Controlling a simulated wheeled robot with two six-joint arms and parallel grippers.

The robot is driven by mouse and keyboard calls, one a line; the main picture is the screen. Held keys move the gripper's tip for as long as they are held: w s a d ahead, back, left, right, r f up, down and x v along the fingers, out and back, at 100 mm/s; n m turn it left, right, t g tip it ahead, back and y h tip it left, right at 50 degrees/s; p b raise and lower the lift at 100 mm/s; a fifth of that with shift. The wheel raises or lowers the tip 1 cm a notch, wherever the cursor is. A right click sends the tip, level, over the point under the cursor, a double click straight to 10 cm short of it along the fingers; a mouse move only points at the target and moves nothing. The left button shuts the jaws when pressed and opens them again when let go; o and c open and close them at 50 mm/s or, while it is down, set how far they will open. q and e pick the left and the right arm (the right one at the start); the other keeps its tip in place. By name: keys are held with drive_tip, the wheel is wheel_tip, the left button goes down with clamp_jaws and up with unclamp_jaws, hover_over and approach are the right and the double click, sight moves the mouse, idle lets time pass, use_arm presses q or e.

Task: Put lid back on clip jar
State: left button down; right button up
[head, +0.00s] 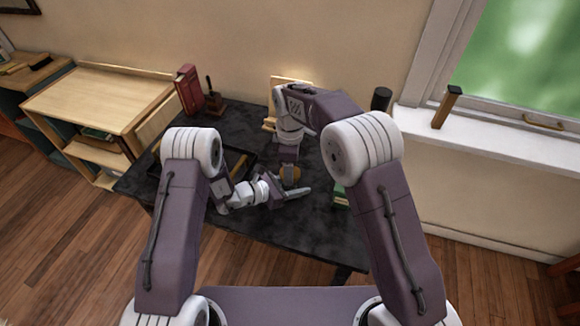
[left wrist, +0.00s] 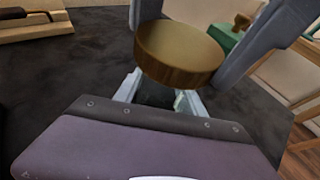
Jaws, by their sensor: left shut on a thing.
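A round wooden lid (left wrist: 178,55) sits between the fingers of my left gripper (left wrist: 200,35) in the left wrist view. The gripper looks shut on it. In the head view the lid (head: 290,172) shows as a small orange-brown disc beside my left gripper (head: 293,191), over the dark desk. My right arm bends across the desk, and its gripper (head: 288,158) points down close to the lid. Its fingertips are too small and covered to read. I cannot make out the clip jar; the arms cover part of the desk.
The dark desk (head: 235,123) carries a red book (head: 188,89) and a wooden-handled stamp (head: 213,95) at the back left. A green item (head: 340,196) lies near the right edge. A dark cylinder (head: 381,99) stands at the back right. A wooden shelf (head: 98,103) adjoins at left.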

drive_tip(key=shift+f, duration=0.9)
drive_tip(key=shift+f, duration=0.5)
drive_tip(key=o, duration=1.3)
drive_tip(key=shift+r, duration=2.25)
drive_tip(key=shift+c, duration=0.5)
